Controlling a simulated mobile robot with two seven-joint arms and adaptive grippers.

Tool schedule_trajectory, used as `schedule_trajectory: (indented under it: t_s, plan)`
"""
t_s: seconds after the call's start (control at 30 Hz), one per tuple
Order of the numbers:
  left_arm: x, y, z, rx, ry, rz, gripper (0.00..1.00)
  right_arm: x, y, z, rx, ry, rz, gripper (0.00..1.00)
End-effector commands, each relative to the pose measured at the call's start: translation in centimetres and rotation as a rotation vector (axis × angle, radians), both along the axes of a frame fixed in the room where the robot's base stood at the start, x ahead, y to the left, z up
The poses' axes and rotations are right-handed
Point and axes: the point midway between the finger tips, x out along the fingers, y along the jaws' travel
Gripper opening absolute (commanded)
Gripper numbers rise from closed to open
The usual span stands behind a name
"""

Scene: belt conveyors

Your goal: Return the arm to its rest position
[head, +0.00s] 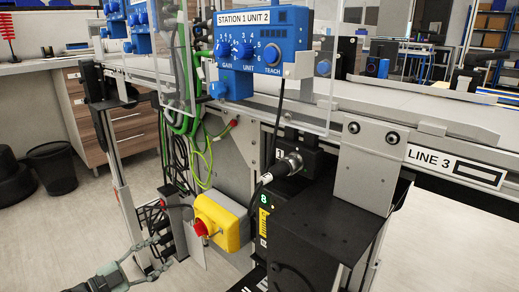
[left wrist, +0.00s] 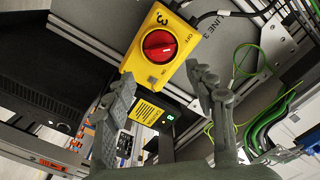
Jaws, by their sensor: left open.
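My left gripper (head: 156,257) is at the lower left of the head view, open and empty. It is left of the yellow switch box (head: 232,222), with a clear gap between them. In the left wrist view, the two spread fingers of my left gripper (left wrist: 160,88) point toward the yellow switch box (left wrist: 138,58). The red rotary knob (left wrist: 159,46) on that box is not between the fingertips. The red knob (head: 200,228) also shows on the left face of the box in the head view. My right gripper is not in view.
A conveyor marked LINE 3 (head: 455,165) runs across the right. A blue control unit (head: 262,40) sits above, beside clear panels. Green and black cables (head: 185,120) hang near the conveyor frame. A black bin (head: 52,167) stands at the left, with open floor in front.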

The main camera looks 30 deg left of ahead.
Motion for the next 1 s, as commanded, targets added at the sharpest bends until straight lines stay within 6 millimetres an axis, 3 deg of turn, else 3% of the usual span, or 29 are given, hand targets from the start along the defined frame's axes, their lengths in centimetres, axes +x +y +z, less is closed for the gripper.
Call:
schedule_trajectory:
  t_s: [0.17, 0.27, 0.4, 0.53, 0.73, 0.9, 1.0]
  plan:
    - [0.1, -0.2, -0.3, -0.004, 0.01, 0.013, 0.55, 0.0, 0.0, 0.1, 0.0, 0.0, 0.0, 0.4]
    - [0.7, -1.1, -1.5, -0.024, 0.058, 0.07, 0.55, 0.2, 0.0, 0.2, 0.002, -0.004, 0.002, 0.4]
    - [1.5, -3.7, -5.1, -0.077, 0.217, 0.234, 0.55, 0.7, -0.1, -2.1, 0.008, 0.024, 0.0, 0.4]
    - [0.6, -7.5, -8.8, -0.14, 0.426, 0.405, 0.55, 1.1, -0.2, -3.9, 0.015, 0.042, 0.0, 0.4]
    - [-4.0, -15.1, -12.1, -0.225, 0.794, 0.606, 0.55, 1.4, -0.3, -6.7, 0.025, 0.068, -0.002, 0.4]
    - [-9.2, -21.4, -12.0, -0.267, 1.078, 0.698, 0.55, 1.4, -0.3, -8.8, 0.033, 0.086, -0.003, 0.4]
    - [-11.5, -23.8, -11.4, -0.277, 1.192, 0.721, 0.55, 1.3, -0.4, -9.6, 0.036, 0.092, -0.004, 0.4]
